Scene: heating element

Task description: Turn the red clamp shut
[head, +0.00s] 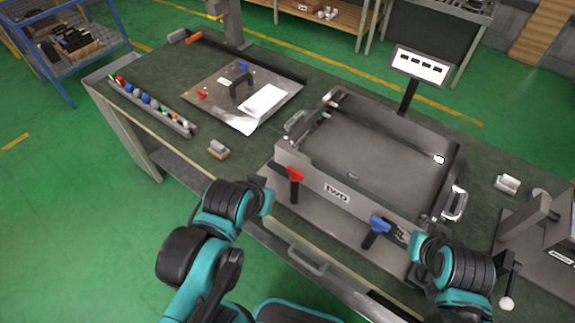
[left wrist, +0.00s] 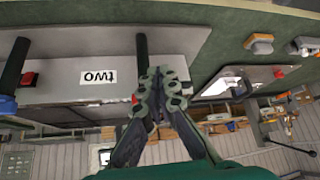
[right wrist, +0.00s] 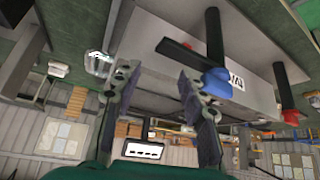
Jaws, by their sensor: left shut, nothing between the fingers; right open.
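The red clamp (head: 295,175) stands at the left part of the front wall of the grey box (head: 330,192), with a dark post under its red top. The blue clamp (head: 379,226) is farther right on that wall. In the left wrist view, my left gripper (left wrist: 160,78) is shut and empty right by the red clamp, hiding most of its red part (left wrist: 134,99); I cannot tell whether they touch. My right gripper (right wrist: 155,78) is open and empty beside the blue clamp (right wrist: 216,83). The red clamp (right wrist: 291,117) shows farther off there.
A grey plate with a black handle (head: 243,95) lies at the back left of the workbench. A rail of small coloured parts (head: 150,105) lies along the left edge. A display (head: 422,66) stands behind the box, and a lever fixture (head: 535,225) is at the right.

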